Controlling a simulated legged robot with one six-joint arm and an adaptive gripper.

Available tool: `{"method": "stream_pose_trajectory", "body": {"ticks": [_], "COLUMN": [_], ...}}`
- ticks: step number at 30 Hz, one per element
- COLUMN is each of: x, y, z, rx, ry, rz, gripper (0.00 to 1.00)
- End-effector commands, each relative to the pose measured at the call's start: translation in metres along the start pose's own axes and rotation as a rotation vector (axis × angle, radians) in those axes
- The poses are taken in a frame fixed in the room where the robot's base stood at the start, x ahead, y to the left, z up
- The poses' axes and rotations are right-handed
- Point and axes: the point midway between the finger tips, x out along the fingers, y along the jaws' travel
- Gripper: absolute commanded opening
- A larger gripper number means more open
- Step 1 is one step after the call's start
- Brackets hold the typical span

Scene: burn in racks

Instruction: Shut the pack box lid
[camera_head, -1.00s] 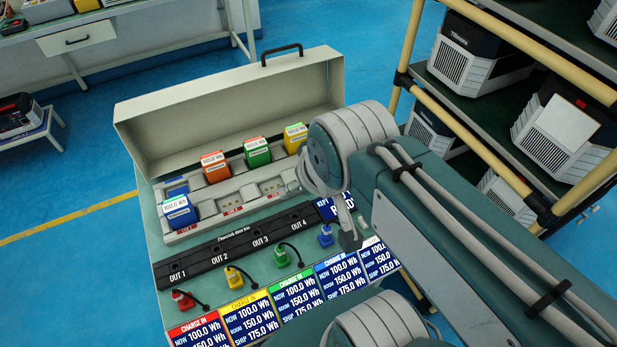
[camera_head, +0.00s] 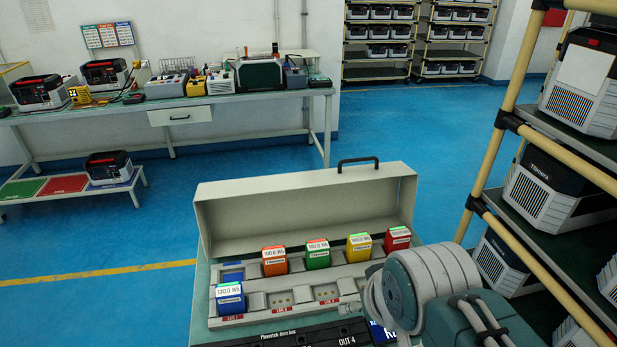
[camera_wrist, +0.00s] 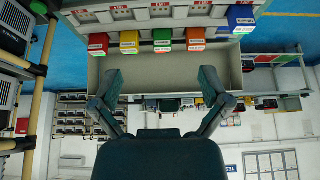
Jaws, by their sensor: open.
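The pack box's beige lid (camera_head: 300,215) stands open behind the packs, with a black handle (camera_head: 358,162) on its upper edge. The lid also shows in the wrist view (camera_wrist: 175,72), where the scene is upside down. Orange (camera_head: 274,262), green (camera_head: 318,254), yellow (camera_head: 359,246) and red (camera_head: 397,240) packs sit in the back row of the grey tray (camera_head: 285,284). A blue pack (camera_head: 229,299) sits at the front left. My gripper (camera_wrist: 160,88) is open and empty, its spread fingers overlapping the lid in the wrist view. The head view does not show it.
A shelf rack (camera_head: 486,140) with several power stations stands close on the right. A workbench (camera_head: 240,98) with equipment is behind left, and a low stand (camera_head: 75,188) is on the floor. The blue floor (camera_head: 400,130) between box and bench is clear.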

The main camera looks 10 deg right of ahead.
Motion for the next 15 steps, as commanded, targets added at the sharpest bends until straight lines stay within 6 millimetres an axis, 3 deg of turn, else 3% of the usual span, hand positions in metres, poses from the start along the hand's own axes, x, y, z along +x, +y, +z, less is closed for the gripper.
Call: {"method": "stream_pose_trajectory", "body": {"ticks": [1, 5, 15], "x": [-0.001, -0.004, -0.004], "y": [0.0, 0.0, 0.0], "z": [-0.002, -0.025, -0.138], "rx": [0.0, 0.0, 0.0], "ry": [0.0, -0.001, -0.002], "rz": [0.0, 0.0, 0.0], "gripper": [0.6, 0.02, 0.0]}}
